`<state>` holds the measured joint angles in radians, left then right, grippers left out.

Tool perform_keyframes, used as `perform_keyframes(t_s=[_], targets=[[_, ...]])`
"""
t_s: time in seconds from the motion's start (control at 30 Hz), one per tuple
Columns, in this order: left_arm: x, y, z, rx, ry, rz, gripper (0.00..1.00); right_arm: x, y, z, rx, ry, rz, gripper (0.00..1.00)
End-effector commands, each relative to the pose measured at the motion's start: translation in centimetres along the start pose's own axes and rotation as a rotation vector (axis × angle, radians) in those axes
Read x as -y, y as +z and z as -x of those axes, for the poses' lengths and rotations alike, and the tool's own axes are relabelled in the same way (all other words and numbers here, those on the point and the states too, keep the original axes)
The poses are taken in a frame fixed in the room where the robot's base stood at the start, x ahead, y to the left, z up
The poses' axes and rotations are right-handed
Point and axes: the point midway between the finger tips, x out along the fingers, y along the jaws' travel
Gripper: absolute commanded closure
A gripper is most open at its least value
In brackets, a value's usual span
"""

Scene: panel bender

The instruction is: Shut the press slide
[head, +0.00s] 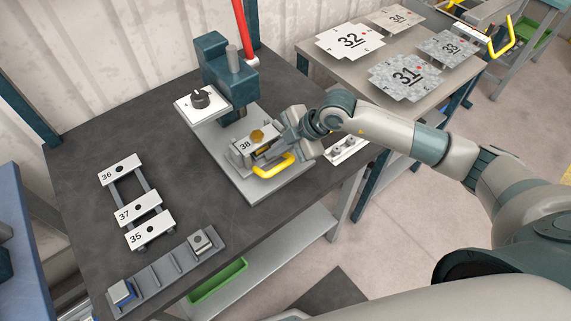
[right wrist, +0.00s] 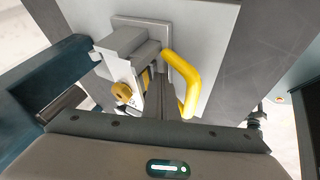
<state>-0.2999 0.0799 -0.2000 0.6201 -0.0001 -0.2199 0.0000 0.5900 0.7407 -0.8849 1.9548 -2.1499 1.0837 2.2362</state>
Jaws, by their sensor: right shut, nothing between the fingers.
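The press (head: 232,75) is a dark teal frame with a red lever on a grey base plate (head: 275,190). Its slide (head: 243,147) is a grey block marked 38, with a brass knob (head: 257,136) and a yellow handle (head: 273,167) at its front. My right gripper (head: 284,138) is shut and empty, at the right side of the slide. In the right wrist view, its closed fingers (right wrist: 167,103) lie between the slide's knob side and the yellow handle (right wrist: 184,82); I cannot tell if they touch. My left gripper is not in view.
Plates marked 36, 37 and 35 (head: 137,213) lie on a rack at the left of the dark table (head: 80,165). A grey slotted rail (head: 165,268) lies at its front edge. A second table (head: 330,62) holds several numbered sheets (head: 405,78). A white block (head: 346,150) sits right of the press.

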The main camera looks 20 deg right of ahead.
Motion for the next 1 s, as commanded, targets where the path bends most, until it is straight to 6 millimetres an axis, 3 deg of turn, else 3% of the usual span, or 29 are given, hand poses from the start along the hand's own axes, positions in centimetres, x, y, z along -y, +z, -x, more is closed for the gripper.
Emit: perform_keyframes(t_s=[0.2, 0.33, 0.8, 1.0], targets=[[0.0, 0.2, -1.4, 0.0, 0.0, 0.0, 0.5, -4.3, 0.0, -2.6, -0.002, 0.002, -0.001, 1.0], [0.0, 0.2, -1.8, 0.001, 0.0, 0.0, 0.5, -6.1, 0.0, -3.3, -0.002, 0.001, -0.001, 1.0], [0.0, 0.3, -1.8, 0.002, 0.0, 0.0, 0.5, -6.9, -0.1, -3.4, -0.002, 0.006, 0.002, 1.0], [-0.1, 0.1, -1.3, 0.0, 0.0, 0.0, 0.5, -7.7, 0.4, -2.3, -0.001, 0.009, 0.001, 1.0]])
